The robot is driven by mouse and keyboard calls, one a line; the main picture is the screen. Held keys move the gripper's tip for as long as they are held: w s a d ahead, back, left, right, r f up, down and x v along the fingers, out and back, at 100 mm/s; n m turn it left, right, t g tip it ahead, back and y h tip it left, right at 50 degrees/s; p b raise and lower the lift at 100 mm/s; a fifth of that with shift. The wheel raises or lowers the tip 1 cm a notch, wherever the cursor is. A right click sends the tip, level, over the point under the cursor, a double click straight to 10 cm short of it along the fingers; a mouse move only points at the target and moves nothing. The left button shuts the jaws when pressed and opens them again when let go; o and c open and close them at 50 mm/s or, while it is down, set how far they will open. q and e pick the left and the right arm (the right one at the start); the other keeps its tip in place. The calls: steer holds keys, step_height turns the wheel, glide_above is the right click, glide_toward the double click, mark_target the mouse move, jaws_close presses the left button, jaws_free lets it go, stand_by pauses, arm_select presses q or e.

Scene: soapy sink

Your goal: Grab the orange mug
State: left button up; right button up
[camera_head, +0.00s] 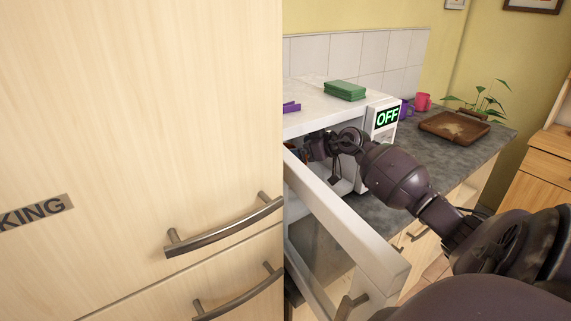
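No orange mug shows clearly. A small orange-brown patch (290,146) is visible inside the open white appliance, beside my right gripper; I cannot tell if it is the mug. My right arm comes in from the right and my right gripper (309,149) reaches into the appliance opening. Its fingertips are small, dark and partly hidden, so I cannot tell whether they hold anything. My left gripper is not in view.
The white appliance (295,122) has its door (345,222) swung open toward me and an OFF display. A green box (345,90) lies on top. Pink (423,102) and purple (404,110) mugs and a brown tray (440,130) stand behind. A wooden cabinet (130,110) blocks the left.

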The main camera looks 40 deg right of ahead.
steer(key=shift+b+x, duration=0.45)
steer(key=shift+x, duration=2.25)
steer(key=shift+r, duration=0.1)
steer(key=c, duration=1.1)
